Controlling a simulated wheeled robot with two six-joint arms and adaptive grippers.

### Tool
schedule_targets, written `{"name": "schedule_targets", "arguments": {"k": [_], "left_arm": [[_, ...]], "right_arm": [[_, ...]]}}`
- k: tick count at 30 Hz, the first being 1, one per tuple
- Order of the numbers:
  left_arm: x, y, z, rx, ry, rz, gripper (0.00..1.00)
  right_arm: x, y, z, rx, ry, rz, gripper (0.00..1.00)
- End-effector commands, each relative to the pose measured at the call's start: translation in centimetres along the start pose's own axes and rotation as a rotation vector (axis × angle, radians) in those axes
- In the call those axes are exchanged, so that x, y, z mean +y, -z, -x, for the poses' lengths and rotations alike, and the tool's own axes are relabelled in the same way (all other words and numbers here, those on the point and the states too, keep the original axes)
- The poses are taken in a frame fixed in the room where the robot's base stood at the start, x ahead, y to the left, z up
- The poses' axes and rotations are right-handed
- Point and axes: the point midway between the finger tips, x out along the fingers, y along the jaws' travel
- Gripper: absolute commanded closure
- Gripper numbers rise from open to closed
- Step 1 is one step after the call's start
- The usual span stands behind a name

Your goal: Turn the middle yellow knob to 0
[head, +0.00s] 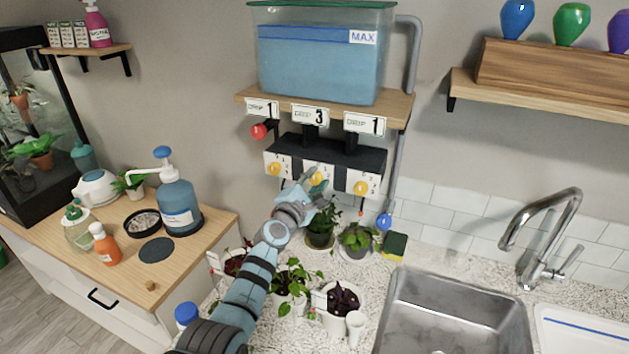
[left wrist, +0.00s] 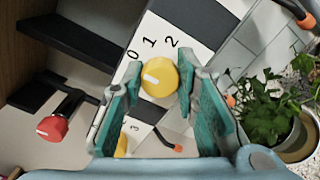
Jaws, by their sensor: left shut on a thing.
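The middle yellow knob (head: 316,179) is on a white plate in the row of three under the tank shelf. In the left wrist view the yellow knob (left wrist: 160,76) sits between the teal fingers of my left gripper (left wrist: 158,98), with printed 0, 1 and 2 beside it. A white mark on the knob lies towards its left side; I cannot tell exactly which number it points to. My left gripper (head: 308,187) is shut on this knob and partly hides it in the head view. My right gripper is not in view.
Other yellow knobs are at left (head: 274,169) and right (head: 360,188). A red knob (head: 258,131) and a blue knob (head: 383,222) are nearby. Potted plants (head: 322,228) stand below my arm. The sink (head: 452,310) is at the right.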

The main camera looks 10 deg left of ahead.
Motion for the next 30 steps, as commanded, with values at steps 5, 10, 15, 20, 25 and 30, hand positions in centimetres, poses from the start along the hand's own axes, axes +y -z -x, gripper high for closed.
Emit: {"name": "schedule_targets", "arguments": {"k": [5, 10, 15, 20, 25, 30], "left_arm": [[-0.2, 0.1, 0.0, 0.001, 0.004, 0.001, 1.0], [-0.2, 0.1, 0.0, 0.001, 0.003, 0.0, 0.52], [-0.1, 0.0, 0.0, 0.0, 0.002, 0.0, 0.52], [-0.1, 0.0, 0.2, -0.003, 0.001, -0.001, 0.52], [-0.1, 0.0, 2.1, -0.003, 0.001, -0.003, 0.52], [-0.2, 0.2, 6.4, 0.001, 0.002, -0.001, 0.52]], "right_arm": [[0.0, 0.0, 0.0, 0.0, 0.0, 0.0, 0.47], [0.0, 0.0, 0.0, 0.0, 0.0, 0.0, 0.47], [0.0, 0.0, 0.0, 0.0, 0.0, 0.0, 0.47], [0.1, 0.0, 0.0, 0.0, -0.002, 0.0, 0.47], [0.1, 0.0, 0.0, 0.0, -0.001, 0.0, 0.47], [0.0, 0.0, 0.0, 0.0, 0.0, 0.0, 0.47]]}}
